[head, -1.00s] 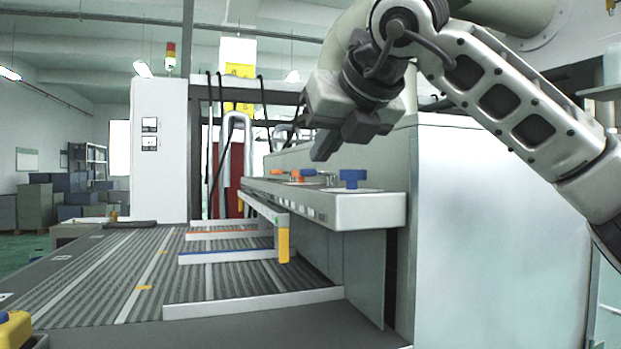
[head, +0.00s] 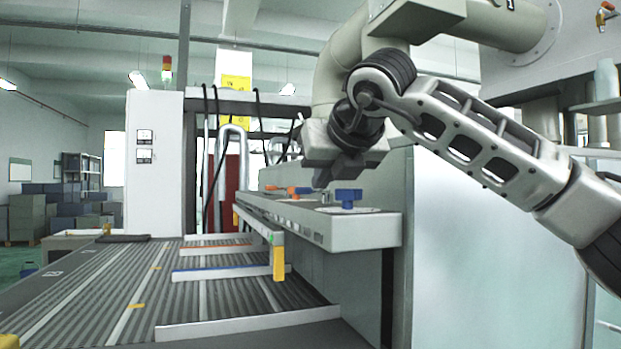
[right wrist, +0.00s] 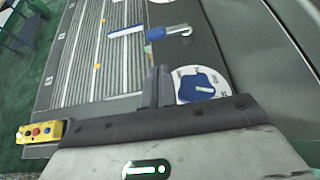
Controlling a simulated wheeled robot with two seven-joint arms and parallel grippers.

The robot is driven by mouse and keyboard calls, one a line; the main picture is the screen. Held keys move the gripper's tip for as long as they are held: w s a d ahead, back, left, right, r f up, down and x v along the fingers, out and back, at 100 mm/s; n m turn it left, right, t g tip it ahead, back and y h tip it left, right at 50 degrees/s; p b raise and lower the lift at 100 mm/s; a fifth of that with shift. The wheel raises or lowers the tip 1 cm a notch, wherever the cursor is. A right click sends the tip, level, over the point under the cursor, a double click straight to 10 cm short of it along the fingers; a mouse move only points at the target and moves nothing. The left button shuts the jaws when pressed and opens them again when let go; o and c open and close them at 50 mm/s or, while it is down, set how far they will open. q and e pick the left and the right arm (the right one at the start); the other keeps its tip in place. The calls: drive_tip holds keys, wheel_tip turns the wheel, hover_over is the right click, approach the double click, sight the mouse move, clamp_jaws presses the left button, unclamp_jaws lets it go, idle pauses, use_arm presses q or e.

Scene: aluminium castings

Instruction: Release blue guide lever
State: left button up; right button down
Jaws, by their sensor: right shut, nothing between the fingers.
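The blue lever (head: 348,198) is a T-shaped handle standing on a round white dial on top of the grey console ledge (head: 370,230). In the right wrist view the blue lever (right wrist: 197,87) lies on its dial (right wrist: 215,76), just right of the fingers. My right gripper (head: 320,180) points down, a little left of and above the lever in the head view. Its fingers (right wrist: 156,86) are shut and empty, and seem apart from the lever. My left gripper is in neither view.
An orange lever (head: 297,191) stands farther back on the ledge. Below it are a ribbed conveyor bed (head: 120,285), a blue-striped guide bar (head: 220,271) and a yellow-ended bar (head: 279,262). A yellow control box (right wrist: 40,131) shows in the wrist view.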

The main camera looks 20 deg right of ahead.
sight(304, 193)
drive_tip(key=w+p, duration=0.1)
drive_tip(key=w, duration=0.1)
drive_tip(key=w+f, duration=0.1)
drive_tip(key=w, duration=0.1)
drive_tip(key=shift+w+p, duration=0.25)
drive_tip(key=shift+p, duration=0.1)
drive_tip(key=shift+w+a, duration=0.1)
drive_tip(key=shift+w, duration=0.3)
drive_tip(key=shift+w+f, duration=0.1)
drive_tip(key=shift+w, duration=0.3)
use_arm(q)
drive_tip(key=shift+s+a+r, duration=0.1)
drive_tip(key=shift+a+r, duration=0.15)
